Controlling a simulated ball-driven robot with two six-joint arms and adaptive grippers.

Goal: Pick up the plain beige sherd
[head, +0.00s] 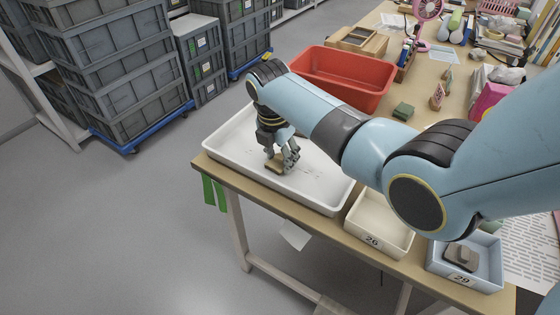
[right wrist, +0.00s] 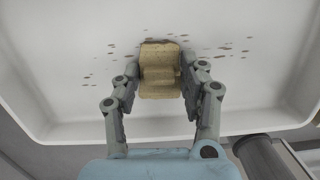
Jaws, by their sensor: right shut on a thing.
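The plain beige sherd (right wrist: 160,72) sits between the two fingers of my right gripper (right wrist: 160,80) in the right wrist view, with a finger against each side. In the head view the sherd (head: 275,165) shows under the right gripper (head: 282,163), inside the white tray (head: 327,205) at the table's left end. My right gripper is shut on the sherd. I cannot tell whether the sherd touches the tray floor. My left gripper is not in view.
A red bin (head: 345,78) stands behind the tray. A cream box marked 26 (head: 362,238) and a blue box marked 29 (head: 440,270) stand to the right, the blue one holding a grey piece (head: 461,256). Small dark specks lie on the tray floor.

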